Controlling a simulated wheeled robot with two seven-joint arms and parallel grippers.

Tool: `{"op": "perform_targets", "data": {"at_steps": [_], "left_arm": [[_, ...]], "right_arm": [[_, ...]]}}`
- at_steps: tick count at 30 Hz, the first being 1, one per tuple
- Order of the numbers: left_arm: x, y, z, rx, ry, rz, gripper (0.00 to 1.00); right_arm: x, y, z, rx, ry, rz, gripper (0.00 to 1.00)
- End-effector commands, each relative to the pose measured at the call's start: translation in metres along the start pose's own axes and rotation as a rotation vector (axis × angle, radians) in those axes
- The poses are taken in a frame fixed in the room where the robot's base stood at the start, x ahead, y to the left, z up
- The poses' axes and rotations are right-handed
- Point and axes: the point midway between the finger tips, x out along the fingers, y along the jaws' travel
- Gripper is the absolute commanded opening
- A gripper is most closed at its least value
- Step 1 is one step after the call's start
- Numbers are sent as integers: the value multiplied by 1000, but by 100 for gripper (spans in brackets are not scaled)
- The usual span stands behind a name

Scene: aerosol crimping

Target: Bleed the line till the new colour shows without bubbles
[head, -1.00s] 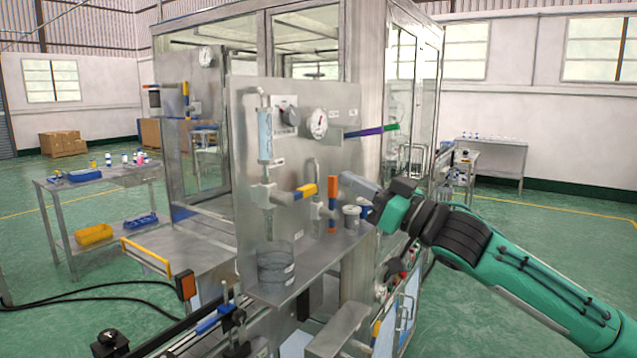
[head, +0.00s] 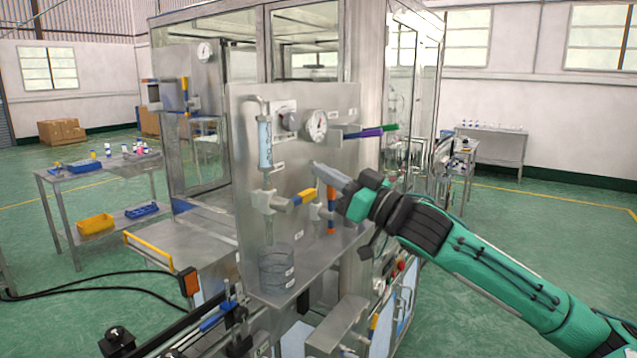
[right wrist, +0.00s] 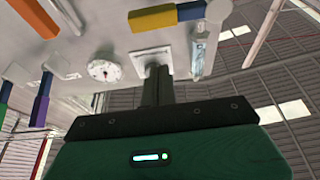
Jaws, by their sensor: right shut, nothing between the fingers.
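A clear sight tube (head: 265,143) with pale blue contents hangs upright on the metal panel (head: 290,170); in the right wrist view it also shows (right wrist: 203,48). I cannot make out bubbles. Below it is a valve with a yellow-tipped handle (head: 303,198), pointing right and slightly up. A clear beaker (head: 276,270) stands on the shelf under the outlet; its contents are hard to tell. My right gripper (head: 318,167) is shut and empty in front of the panel, above and right of the yellow handle and apart from it. My left gripper is out of view.
A round gauge (head: 317,126) and a regulator knob (head: 288,118) sit above the handle. An upright orange-and-blue handle (head: 331,207) is just below my right gripper. The shelf (head: 318,262) is clear right of the beaker.

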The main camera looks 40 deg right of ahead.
Motion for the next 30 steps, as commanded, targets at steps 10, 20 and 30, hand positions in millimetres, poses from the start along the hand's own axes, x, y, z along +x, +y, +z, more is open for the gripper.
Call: {"op": "perform_targets", "data": {"at_steps": [10, 20, 30], "left_arm": [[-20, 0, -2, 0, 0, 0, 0], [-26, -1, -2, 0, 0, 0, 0], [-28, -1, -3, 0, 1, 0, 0]], "right_arm": [[23, 0, 4, 2, -1, 1, 0], [13, 0, 30, 2, -2, 2, 0], [9, 0, 38, -1, 0, 1, 0]]}}
